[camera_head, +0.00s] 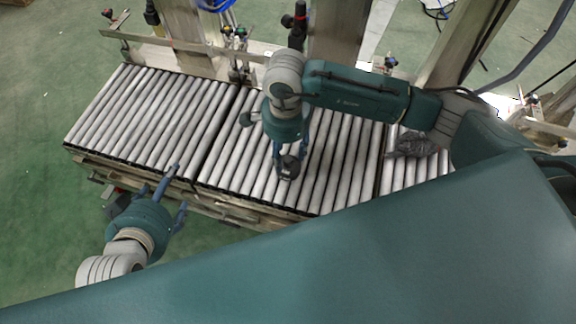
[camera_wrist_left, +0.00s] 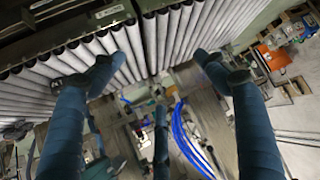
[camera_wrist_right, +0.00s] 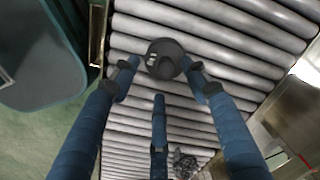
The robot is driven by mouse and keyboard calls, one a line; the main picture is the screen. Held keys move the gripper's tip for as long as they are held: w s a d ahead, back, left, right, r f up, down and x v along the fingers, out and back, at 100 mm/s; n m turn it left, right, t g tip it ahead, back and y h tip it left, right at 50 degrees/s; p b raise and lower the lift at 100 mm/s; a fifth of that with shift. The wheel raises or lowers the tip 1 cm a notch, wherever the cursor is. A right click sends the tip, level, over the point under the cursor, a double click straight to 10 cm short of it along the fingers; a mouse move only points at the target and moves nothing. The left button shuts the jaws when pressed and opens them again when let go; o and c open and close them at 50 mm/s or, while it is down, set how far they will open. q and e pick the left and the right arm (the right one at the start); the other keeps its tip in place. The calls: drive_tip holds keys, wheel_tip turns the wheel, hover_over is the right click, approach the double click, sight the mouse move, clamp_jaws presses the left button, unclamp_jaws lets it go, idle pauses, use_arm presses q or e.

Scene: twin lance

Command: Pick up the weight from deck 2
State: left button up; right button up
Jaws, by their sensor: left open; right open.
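The weight (camera_head: 288,168) is a small dark round piece on the rollers of the middle deck (camera_head: 335,185). It shows in the right wrist view (camera_wrist_right: 164,58) as a dark disc with pale marks on top. My right gripper (camera_head: 290,152) is over it from above, with its blue fingers open. In the right wrist view the fingertips stand on either side of the weight; I cannot tell if they touch it. My left gripper (camera_head: 168,190) is open and empty at the near edge of the left deck (camera_head: 150,120).
A dark crumpled-looking object (camera_head: 412,145) lies on the right deck, partly behind my right arm. Metal posts (camera_head: 338,40) and fittings stand along the far side. The left deck's rollers are clear. Green floor (camera_head: 50,60) lies to the left.

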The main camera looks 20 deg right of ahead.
sight(288, 159)
drive_tip(key=f, duration=0.1)
drive_tip(key=f+b, duration=0.1)
drive_tip(key=f, duration=0.2)
drive_tip(key=shift+w+d+f, duration=0.35)
drive_tip(key=shift+f, duration=0.15)
use_arm(q)
drive_tip(key=w+d+r+t+h, duration=0.1)
drive_tip(key=w+d+r+t, duration=0.1)
drive_tip(key=w+r+t, duration=0.2)
wheel_tip(288, 159, up, 3)
drive_tip(key=shift+w+d+r, duration=0.1)
drive_tip(key=shift+w+d, duration=0.05)
drive_tip(key=shift+w, duration=0.45)
use_arm(e)
drive_tip(key=shift+c, duration=0.3)
clamp_jaws()
